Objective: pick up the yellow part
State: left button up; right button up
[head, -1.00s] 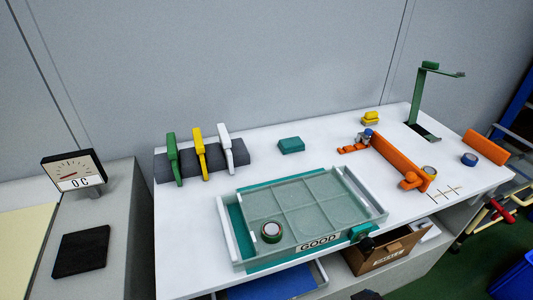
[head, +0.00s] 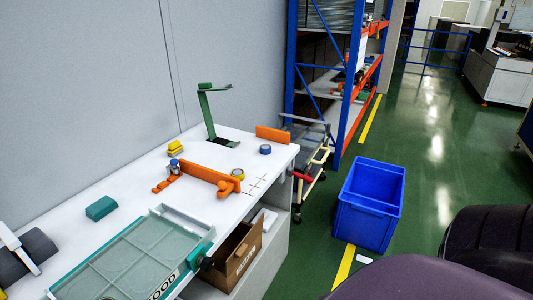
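A small yellow part (head: 176,147), looking like stacked blocks, sits near the back edge of the white table (head: 127,188), against the grey wall side. It stands behind an orange fixture (head: 208,173) and left of a green stand (head: 212,118). Neither of my grippers shows in the head view. A dark rounded shape fills the lower right corner and may be part of my own body.
A teal block (head: 101,208) and a tray marked GOOD (head: 201,245) lie on the table. A blue crate (head: 368,204), a cart (head: 312,158) and a blue-orange rack (head: 345,85) stand to the right. Green floor is open beyond the crate.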

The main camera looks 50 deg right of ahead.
aim_at(238, 172)
jog(key=k+l+z, duration=0.1)
jog(key=z, duration=0.25)
jog(key=k+l+z, duration=0.1)
jog(key=z, duration=0.25)
jog(key=k+l+z, duration=0.1)
jog(key=z, duration=0.25)
jog(key=l, duration=0.1)
